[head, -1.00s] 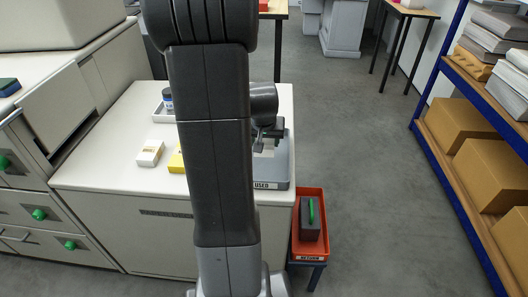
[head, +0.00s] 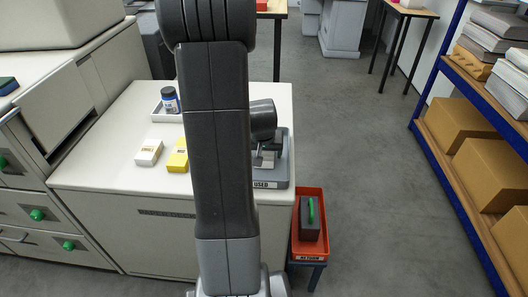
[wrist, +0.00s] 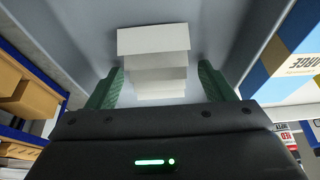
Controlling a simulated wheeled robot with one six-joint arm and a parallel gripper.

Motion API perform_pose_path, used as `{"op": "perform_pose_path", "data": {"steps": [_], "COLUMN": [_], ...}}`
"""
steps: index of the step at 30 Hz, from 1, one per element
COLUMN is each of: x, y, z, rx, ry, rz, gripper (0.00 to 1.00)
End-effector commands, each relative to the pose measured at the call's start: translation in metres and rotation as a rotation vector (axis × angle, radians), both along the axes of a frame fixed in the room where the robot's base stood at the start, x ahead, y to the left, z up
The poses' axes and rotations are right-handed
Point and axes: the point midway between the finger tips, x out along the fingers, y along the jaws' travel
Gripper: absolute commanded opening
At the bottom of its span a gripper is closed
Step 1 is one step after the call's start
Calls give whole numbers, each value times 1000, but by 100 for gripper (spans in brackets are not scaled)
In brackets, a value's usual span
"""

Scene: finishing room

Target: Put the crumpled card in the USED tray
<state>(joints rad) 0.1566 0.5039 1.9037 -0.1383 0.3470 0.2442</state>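The crumpled card (wrist: 153,42) is a pale zigzag-folded piece in the wrist view, between the green fingertips of my gripper (wrist: 160,78). A narrow gap shows between the card and the right finger; the left finger is very close to its edge. My gripper looks open around the card. In the head view my gripper (head: 264,162) is low over the grey USED tray (head: 268,184) at the counter's right end. My arm hides part of that tray. I cannot tell whether the card touches the tray floor.
On the counter (head: 110,160) are a white box (head: 149,152), a yellow box (head: 178,160) and a small tray holding a dark bottle (head: 170,99). A red RETURN tray (head: 297,240) with a green-handled dark block (head: 310,220) stands lower right. A blue-framed shelf (head: 437,72) is at right.

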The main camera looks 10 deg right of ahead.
Motion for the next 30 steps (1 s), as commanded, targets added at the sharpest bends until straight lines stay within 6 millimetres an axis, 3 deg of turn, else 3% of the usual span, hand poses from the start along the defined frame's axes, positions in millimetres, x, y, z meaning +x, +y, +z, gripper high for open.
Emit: {"op": "perform_pose_path", "data": {"steps": [11,30], "x": [-1,-37], "y": [0,11], "z": [7,100], "rx": [0,-1], "ry": [-1,-4], "rz": [0,1], "gripper": [75,75]}}
